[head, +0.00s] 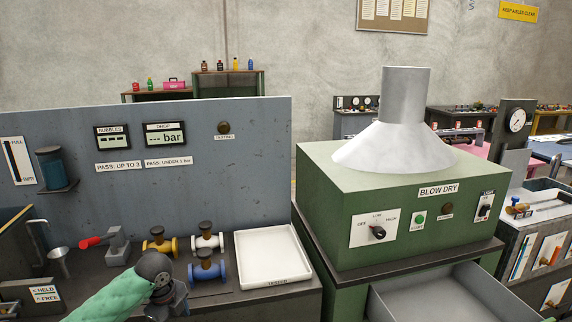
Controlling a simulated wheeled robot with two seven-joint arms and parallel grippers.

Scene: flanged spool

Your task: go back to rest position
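Three flanged spools with dark round tops stand at the lower left on the grey bench: a yellow one (159,243), a white one (207,240) and a blue one (206,268). A green-covered link of my arm with a dark grey joint comes in from the bottom edge, in front of the bench and close to the blue spool; I cannot tell whether it touches. No gripper fingers show, and neither gripper is in view.
A grey panel (250,165) with two displays stands behind the bench. A red-handled clamp (115,244) and a funnel (60,260) are left of the spools. The green "BLOW DRY" machine (330,195) stands right, above an open grey bin (440,293).

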